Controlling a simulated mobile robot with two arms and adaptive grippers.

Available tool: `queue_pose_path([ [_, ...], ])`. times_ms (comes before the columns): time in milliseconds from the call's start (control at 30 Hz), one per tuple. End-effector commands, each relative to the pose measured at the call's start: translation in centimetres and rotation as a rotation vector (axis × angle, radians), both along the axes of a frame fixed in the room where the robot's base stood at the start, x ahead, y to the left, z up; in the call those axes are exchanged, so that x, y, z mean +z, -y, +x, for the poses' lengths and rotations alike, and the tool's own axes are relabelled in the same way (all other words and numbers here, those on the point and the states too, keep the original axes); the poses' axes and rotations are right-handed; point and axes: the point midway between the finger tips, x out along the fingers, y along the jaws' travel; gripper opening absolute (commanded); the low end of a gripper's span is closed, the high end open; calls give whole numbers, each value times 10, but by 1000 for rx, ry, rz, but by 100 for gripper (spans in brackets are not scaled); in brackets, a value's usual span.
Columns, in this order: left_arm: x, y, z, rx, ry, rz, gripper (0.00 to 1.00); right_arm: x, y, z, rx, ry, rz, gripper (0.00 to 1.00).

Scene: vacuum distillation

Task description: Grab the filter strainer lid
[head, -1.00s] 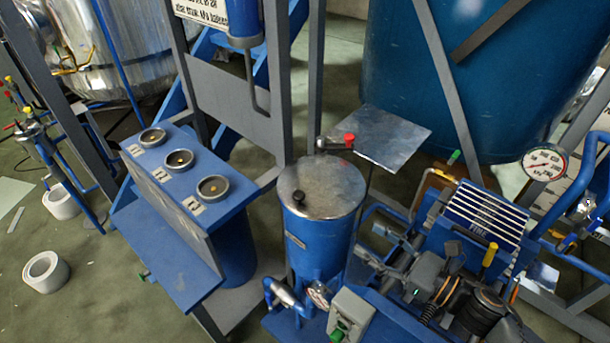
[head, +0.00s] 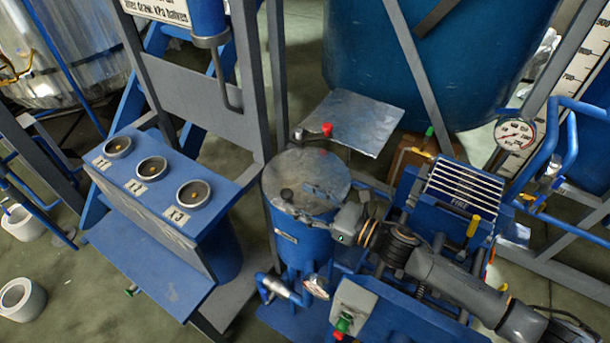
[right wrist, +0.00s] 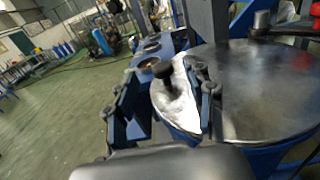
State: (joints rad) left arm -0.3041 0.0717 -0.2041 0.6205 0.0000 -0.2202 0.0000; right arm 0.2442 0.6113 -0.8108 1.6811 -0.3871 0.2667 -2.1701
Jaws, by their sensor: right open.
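The filter strainer lid (head: 325,169) is a round, flat grey metal disc on top of the upright blue strainer body (head: 299,248). It has a small black knob (head: 287,194) near its front left edge. My right gripper (head: 304,201) reaches over the lid from the right, with its fingers open towards the knob. In the right wrist view, the lid (right wrist: 262,90) fills the right side, and the knob (right wrist: 163,69) shows between the open fingertips (right wrist: 165,82). I cannot tell whether the fingers touch the lid. My left gripper is not in view.
A red-handled valve (head: 327,130) stands just behind the lid, near a flat metal plate (head: 345,122). A slatted blue unit (head: 465,191) and a pressure gauge (head: 514,133) are to the right.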

Motion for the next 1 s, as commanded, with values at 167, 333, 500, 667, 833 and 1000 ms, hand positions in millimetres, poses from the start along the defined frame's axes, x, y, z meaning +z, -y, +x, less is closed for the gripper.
queue_pose_path([
  [167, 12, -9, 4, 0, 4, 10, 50, 0, -14, 11, -1, -1, 1, 54],
  [333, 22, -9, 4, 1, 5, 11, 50, -3, -32, 25, -1, 1, 1, 54],
  [500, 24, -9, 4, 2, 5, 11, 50, -6, -42, 31, -1, 0, 0, 54],
  [667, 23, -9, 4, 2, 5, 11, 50, -7, -42, 31, -1, 1, -1, 54],
  [833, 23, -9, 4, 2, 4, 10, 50, -7, -42, 31, -1, 1, -1, 29],
  [1000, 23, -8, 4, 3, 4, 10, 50, -7, -41, 31, -1, -1, -1, 0],
])
